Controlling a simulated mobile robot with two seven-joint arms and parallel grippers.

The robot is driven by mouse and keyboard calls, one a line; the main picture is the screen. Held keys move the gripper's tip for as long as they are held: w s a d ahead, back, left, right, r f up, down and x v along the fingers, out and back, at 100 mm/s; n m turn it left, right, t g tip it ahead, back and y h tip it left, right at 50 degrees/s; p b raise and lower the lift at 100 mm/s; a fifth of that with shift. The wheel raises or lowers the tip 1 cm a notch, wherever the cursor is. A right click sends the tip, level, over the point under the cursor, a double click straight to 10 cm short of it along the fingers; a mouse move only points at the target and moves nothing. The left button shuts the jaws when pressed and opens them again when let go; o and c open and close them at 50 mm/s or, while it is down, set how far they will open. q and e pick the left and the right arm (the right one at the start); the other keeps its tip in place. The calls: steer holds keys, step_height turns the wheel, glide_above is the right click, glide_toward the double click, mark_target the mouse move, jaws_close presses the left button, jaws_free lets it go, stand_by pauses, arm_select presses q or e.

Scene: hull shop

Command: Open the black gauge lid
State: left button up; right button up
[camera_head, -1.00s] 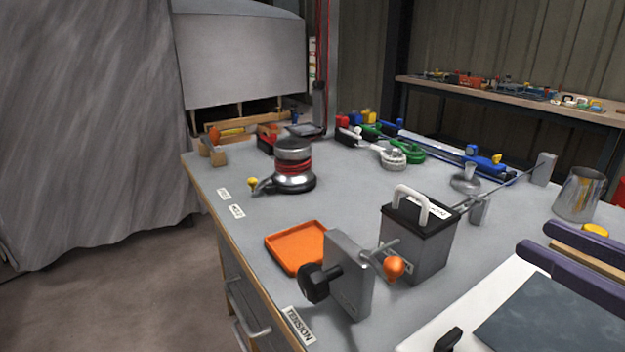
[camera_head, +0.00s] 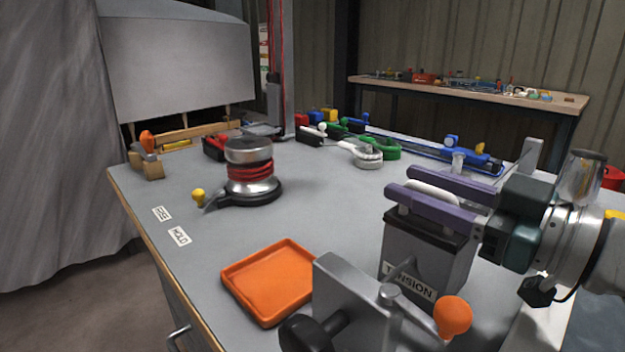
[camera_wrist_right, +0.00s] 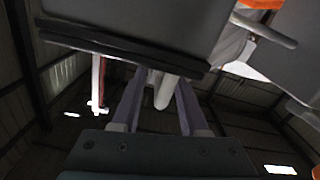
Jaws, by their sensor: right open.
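The grey gauge box (camera_head: 405,250) stands on the bench at right of centre in the head view. Its black lid (camera_head: 440,236) lies flat on top, partly hidden by my right gripper. A white handle (camera_head: 432,190) stands on the lid. My right gripper (camera_head: 401,184) reaches in from the right with its purple fingers level, one on each side of the handle, open. In the right wrist view the handle (camera_wrist_right: 165,92) shows between the two fingers (camera_wrist_right: 160,108), with the dark lid edge (camera_wrist_right: 120,45) across the top. Contact cannot be told. My left gripper is out of view.
A metal bracket (camera_head: 350,290) with a black knob and an orange ball (camera_head: 453,316) stands close in front of the box. An orange tray (camera_head: 270,280) lies to its left. A winch (camera_head: 250,170) stands farther back. Bare bench lies between winch and box.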

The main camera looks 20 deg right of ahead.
steer(key=shift+x, duration=1.05)
jaws_close()
stand_by(0.7)
